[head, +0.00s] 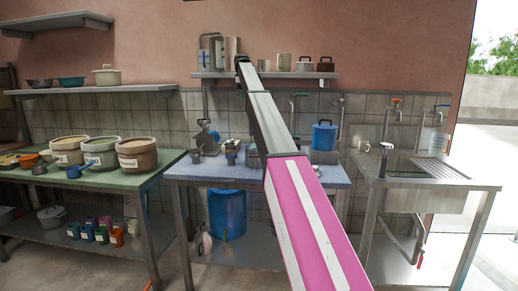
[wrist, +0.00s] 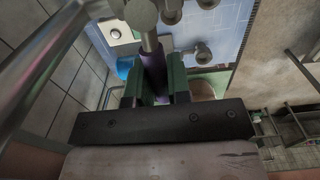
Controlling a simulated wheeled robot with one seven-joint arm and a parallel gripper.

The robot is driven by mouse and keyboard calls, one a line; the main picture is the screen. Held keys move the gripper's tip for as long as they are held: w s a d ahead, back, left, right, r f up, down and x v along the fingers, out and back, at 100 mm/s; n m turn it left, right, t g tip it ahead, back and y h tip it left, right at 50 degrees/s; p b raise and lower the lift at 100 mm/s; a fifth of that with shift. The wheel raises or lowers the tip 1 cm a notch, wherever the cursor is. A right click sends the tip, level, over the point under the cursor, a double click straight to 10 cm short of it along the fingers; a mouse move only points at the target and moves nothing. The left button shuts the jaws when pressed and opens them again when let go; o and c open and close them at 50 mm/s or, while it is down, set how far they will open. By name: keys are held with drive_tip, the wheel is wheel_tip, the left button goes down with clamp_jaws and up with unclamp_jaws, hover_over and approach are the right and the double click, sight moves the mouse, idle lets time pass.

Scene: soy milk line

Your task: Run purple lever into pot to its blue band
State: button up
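In the wrist view, a purple lever (wrist: 153,75) hangs below a grey metal fitting (wrist: 142,14). My gripper (wrist: 156,92) has its two green fingers on either side of the lever. They appear to be closed against it, with no clear gap. In the head view my arm reaches over the blue-topped table (head: 350,180), and my gripper and the lever cannot be made out. Several small grey vessels show beyond the fingers, one (wrist: 201,52) on the blue surface. I cannot tell which is the task's pot, and no blue band can be made out.
A blue lidded container (head: 323,136) stands at the table's back right. A large blue barrel (head: 228,214) is below. A green table (head: 120,179) with labelled tubs is at left, and a sink (head: 425,168) at right. A wall shelf (head: 280,75) hangs above.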

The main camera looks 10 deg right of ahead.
drive_tip(key=shift+s+a+n, duration=0.1)
drive_tip(key=shift+s+n, duration=0.45)
drive_tip(key=shift+n, duration=0.6)
drive_tip(key=shift+s+n, duration=0.55)
drive_tip(key=shift+n, duration=0.6)
drive_tip(key=n, duration=0.1)
drive_tip(key=s+n, duration=0.1)
drive_tip(key=n, duration=0.1)
drive_tip(key=s+n, duration=0.1)
drive_tip(key=shift+s+d+n, duration=0.1)
drive_tip(key=shift+d+n, duration=0.2)
drive_tip(key=shift+s+d+n, duration=0.35)
drive_tip(key=shift+s+n, duration=0.05)
drive_tip(key=shift+n, duration=0.55)
drive_tip(key=shift+s+d+n, duration=0.3)
drive_tip(key=shift+s+n, duration=0.05)
drive_tip(key=shift+n, duration=0.6)
